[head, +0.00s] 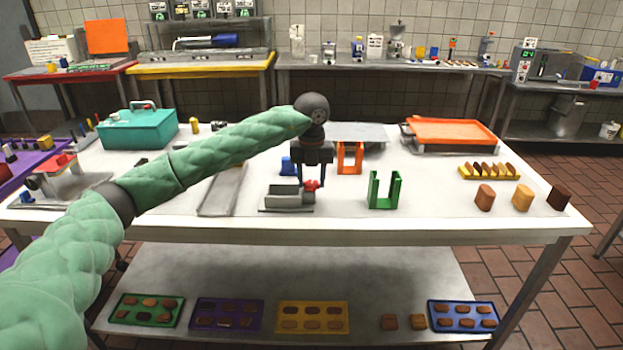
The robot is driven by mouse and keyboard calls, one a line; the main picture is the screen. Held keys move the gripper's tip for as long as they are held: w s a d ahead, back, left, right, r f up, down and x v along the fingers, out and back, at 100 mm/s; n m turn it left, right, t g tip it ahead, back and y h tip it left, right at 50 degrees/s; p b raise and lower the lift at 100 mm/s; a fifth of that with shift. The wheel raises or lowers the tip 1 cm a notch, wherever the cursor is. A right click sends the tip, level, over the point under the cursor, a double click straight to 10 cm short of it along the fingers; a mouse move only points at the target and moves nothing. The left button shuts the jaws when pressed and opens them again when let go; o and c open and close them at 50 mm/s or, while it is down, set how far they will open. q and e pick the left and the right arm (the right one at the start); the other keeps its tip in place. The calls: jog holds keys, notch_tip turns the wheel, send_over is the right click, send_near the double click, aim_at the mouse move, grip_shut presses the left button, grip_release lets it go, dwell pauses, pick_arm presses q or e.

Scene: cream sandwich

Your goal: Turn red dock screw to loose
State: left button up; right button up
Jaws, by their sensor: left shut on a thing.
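The red dock screw (311,186) is a small red knob at the right end of a low grey dock (285,197) near the front of the white table. My left gripper (312,183) points down from above and is shut on the red screw. Its fingers partly cover the screw, so whether it is turned tight or loose cannot be read. My right gripper is not in view.
A green U-shaped holder (384,204) stands just right of the dock. An orange holder (350,158) and a blue block (288,165) stand behind. A grey rail (222,190) lies to the left. Brown and tan pieces (522,197) stand at the right.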

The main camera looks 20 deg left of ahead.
aim_at(311, 184)
pick_arm(q)
jog(key=shift+w+a+r, duration=0.1)
jog(key=shift+r, duration=0.1)
jog(key=o, duration=1)
jog(key=shift+f, duration=0.1)
jog(key=shift+c, duration=0.2)
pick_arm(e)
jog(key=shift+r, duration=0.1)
pick_arm(q)
notch_tip(311, 184, up, 7)
jog(key=shift+f+b, duration=0.1)
jog(key=shift+b, duration=0.45)
jog(key=shift+r, duration=0.5)
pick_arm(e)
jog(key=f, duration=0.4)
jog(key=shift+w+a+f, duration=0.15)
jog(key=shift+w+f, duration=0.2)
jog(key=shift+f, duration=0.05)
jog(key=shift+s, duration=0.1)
